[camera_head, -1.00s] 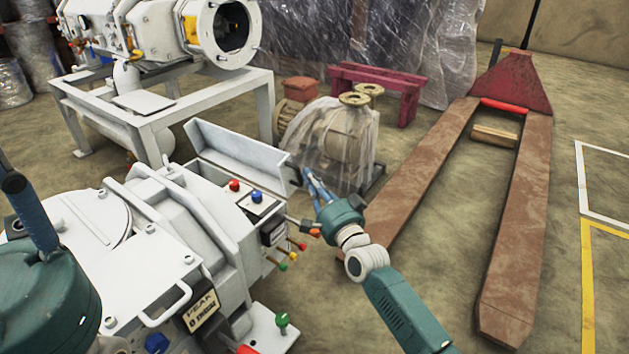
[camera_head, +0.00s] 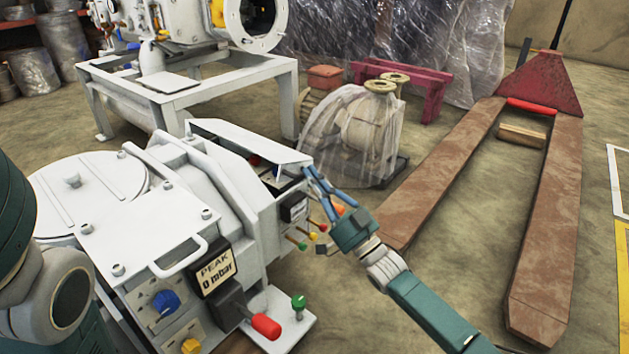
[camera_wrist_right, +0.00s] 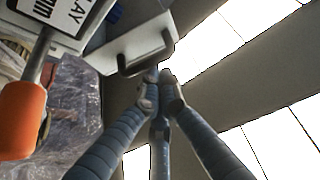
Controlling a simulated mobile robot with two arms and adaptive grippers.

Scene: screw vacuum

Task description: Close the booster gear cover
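The booster gear cover (camera_head: 250,142) is a long white hinged lid on the white pump machine (camera_head: 150,235). It tilts partly down over the control box, with a gap below its front edge. A red button (camera_head: 254,160) shows dimly beneath it. My right gripper (camera_head: 309,175) is at the cover's right end. In the right wrist view, the blue-grey fingers (camera_wrist_right: 160,82) come close together beside a dark handle (camera_wrist_right: 145,58) on a pale panel; whether they grip it is unclear. My left arm is at the left edge, its gripper out of view.
Coloured levers (camera_head: 312,236) stick out under my right gripper. A plastic-wrapped motor (camera_head: 365,135) stands behind it. A pallet jack (camera_head: 545,220) lies to the right. A red-handled lever (camera_head: 265,326) and a green knob (camera_head: 298,302) are at the machine's front.

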